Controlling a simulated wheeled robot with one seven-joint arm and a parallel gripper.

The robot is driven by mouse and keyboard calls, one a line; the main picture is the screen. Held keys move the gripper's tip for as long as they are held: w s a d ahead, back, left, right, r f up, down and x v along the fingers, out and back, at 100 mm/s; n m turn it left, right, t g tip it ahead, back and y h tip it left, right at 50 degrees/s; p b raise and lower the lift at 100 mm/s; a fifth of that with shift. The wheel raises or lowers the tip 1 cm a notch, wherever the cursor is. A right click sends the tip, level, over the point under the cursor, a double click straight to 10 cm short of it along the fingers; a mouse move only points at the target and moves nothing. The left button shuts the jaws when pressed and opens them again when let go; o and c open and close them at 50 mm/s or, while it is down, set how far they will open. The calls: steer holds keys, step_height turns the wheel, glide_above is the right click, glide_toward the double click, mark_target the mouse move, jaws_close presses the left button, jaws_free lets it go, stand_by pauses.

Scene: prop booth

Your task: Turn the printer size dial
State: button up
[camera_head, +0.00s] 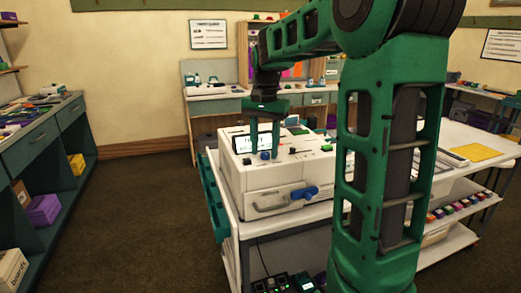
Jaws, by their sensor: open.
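The white printer (270,192) stands on a white-topped table in the middle of the head view. A blue knob with a lever-like shape (305,192) is on its front face, to the right of a grey handle. A small blue knob (265,155) shows on its top, near the front edge. I cannot tell from any label which is the size dial. Whether a fingertip touches the printer is unclear.
The worktable (316,210) extends right, with a yellow sheet (482,153) on it and several coloured blocks on a shelf below. My arm hides part of the table. A drawer bench (45,140) stands left. Brown floor (150,215) lies clear between them.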

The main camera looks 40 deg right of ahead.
steer(key=shift+f, duration=0.2)
steer(key=c, duration=1.1)
steer(key=shift+o, duration=0.2)
steer(key=shift+a, duration=0.1)
steer(key=shift+w+r, duration=0.15)
steer(key=shift+a+n, duration=0.1)
steer(key=shift+n, duration=1.7)
steer(key=n, duration=0.3)
steer(key=shift+n, duration=1.2)
